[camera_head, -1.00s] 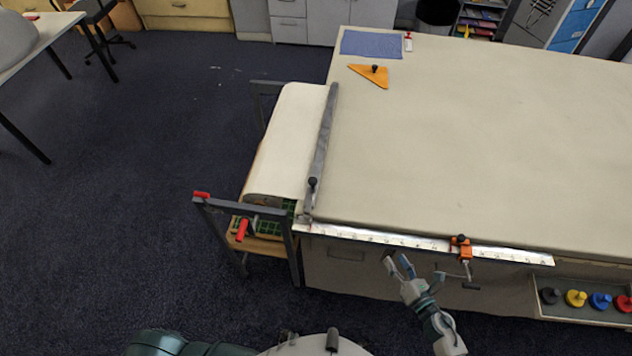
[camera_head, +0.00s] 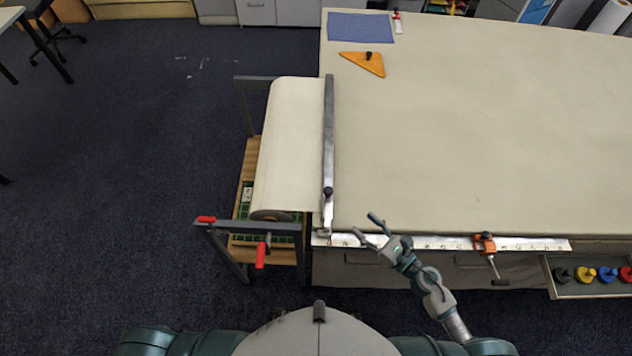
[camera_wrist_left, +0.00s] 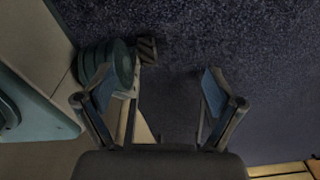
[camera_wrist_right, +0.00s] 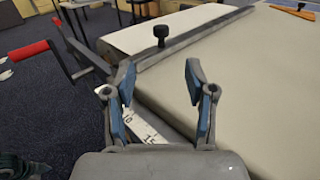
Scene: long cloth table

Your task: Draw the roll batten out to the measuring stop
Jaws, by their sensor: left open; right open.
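The roll batten (camera_head: 328,140) is a grey metal bar with a black knob (camera_head: 328,191) near its front end. It lies along the table's left edge, by the cream cloth roll (camera_head: 287,150). The measuring stop (camera_head: 485,243) is an orange clamp with a handle, on the white rule (camera_head: 540,244) along the table's front edge. My right gripper (camera_head: 367,229) is open and empty above the rule, right of the batten's front end. The batten (camera_wrist_right: 195,38) and its knob (camera_wrist_right: 161,33) show beyond it in the right wrist view. My left gripper (camera_wrist_left: 155,95) is open and empty over the floor in its wrist view.
A roll stand with a red crank handle (camera_head: 261,254) is at the left. An orange triangle (camera_head: 364,63) and a blue cloth (camera_head: 361,27) lie at the table's far left. Coloured weights (camera_head: 585,273) sit in a front tray. The middle tabletop is clear.

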